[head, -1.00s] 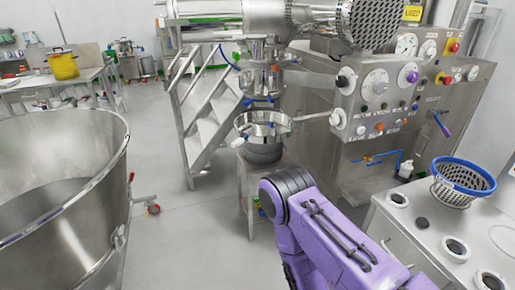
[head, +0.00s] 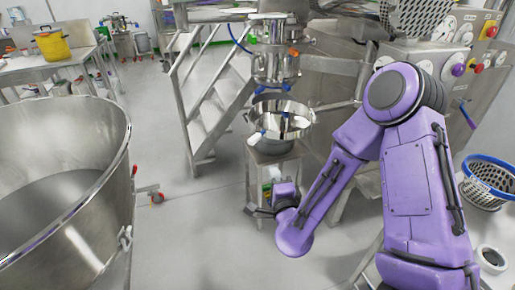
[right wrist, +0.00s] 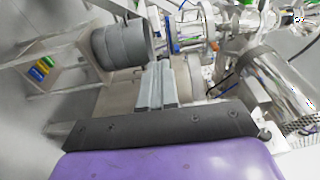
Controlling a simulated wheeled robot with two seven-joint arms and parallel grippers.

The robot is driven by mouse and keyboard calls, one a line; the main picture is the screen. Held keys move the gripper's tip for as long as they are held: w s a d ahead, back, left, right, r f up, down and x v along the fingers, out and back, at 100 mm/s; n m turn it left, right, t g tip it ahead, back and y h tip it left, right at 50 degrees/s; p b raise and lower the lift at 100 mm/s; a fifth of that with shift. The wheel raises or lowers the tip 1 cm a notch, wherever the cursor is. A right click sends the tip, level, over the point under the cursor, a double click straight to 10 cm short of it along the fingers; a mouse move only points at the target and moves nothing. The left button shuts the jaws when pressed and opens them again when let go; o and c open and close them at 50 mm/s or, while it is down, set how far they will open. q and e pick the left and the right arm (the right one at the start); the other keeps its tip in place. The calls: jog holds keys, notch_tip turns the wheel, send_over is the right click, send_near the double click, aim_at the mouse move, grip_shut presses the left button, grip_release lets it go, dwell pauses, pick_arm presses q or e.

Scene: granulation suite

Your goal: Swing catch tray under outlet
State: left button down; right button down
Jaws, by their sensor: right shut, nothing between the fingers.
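The catch tray (head: 292,131) is a round, shiny steel pan at the centre of the head view, with a thin bar running from its right side toward the machine. The steel outlet (head: 275,66) hangs above it. The tray looks low and slightly nearer to me than the outlet; I cannot tell if they line up. My left gripper is out of view.
A small steel stand (head: 276,158) is under the tray. A large steel bowl (head: 62,190) fills the left. Steps (head: 205,115) stand behind. Floor between bowl and stand is clear.

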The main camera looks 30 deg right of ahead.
jog(key=p, duration=0.3)
send_near(255, 142)
jog(key=w+d, duration=0.1)
jog(key=d, duration=0.3)
jog(key=shift+w+a+r+p, duration=0.1)
jog(key=shift+w+a+p, duration=0.2)
jog(key=shift+w, duration=0.4)
jog(key=shift+w+a+p, duration=0.25)
jog(key=shift+w+a, duration=0.15)
jog(key=shift+w, duration=0.3)
jog(key=shift+w+a+r+p, duration=0.1)
jog(key=shift+w+a+p, duration=0.2)
jog(key=shift+w, duration=0.45)
jog(key=shift+w+f, duration=0.1)
